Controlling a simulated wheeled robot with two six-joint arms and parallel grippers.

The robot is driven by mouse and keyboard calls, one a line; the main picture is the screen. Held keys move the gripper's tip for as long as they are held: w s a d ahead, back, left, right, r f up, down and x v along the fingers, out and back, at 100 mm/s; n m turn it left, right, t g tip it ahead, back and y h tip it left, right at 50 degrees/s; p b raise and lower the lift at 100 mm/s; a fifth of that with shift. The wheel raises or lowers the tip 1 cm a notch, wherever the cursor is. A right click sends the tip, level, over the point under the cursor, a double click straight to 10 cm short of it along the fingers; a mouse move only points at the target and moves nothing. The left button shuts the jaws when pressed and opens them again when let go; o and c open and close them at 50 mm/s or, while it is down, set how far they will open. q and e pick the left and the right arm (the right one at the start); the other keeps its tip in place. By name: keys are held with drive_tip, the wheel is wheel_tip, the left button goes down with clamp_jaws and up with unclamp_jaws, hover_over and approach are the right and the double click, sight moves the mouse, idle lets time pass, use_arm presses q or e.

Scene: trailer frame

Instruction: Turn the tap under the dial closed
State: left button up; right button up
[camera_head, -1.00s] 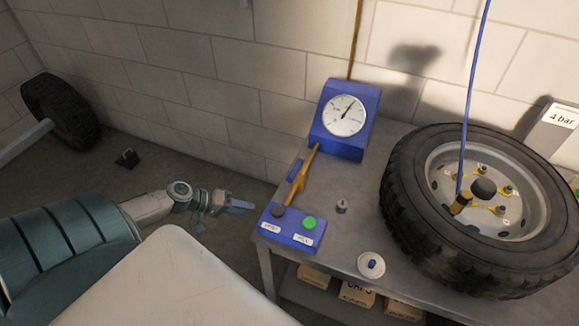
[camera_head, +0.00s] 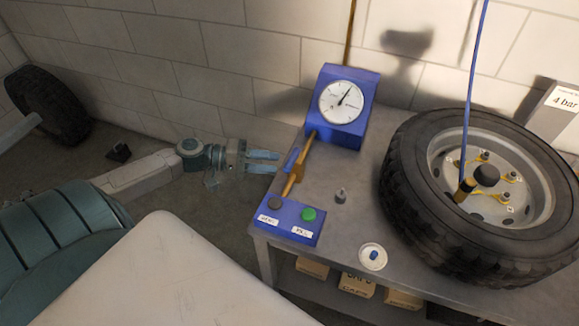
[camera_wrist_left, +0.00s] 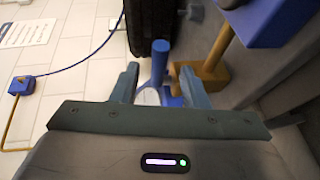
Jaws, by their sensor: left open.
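The tap has a blue handle (camera_head: 291,160) and a brass body (camera_head: 299,172) on the brass pipe below the white dial (camera_head: 342,102) in its blue housing. The handle looks roughly in line with the pipe. My left gripper (camera_head: 278,162) is open, at the left side of the tap, its fingers pointing at the handle. In the left wrist view the blue handle (camera_wrist_left: 159,62) appears between the two open fingers (camera_wrist_left: 159,72), with no clear contact. The brass body (camera_wrist_left: 206,76) is to the right there. My right gripper is not in view.
A blue box (camera_head: 288,220) with a dark and a green button stands at the bench's front left corner. A small grey peg (camera_head: 340,196), a white round dish (camera_head: 373,257) and a big tyre (camera_head: 400,200) are on the bench (camera_head: 325,225). A white surface (camera_head: 180,275) fills the lower front.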

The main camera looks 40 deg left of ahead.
sight(290, 165)
use_arm(q)
drive_tip(key=shift+x, duration=3)
drive_tip(key=shift+c, duration=0.4)
clamp_jaws()
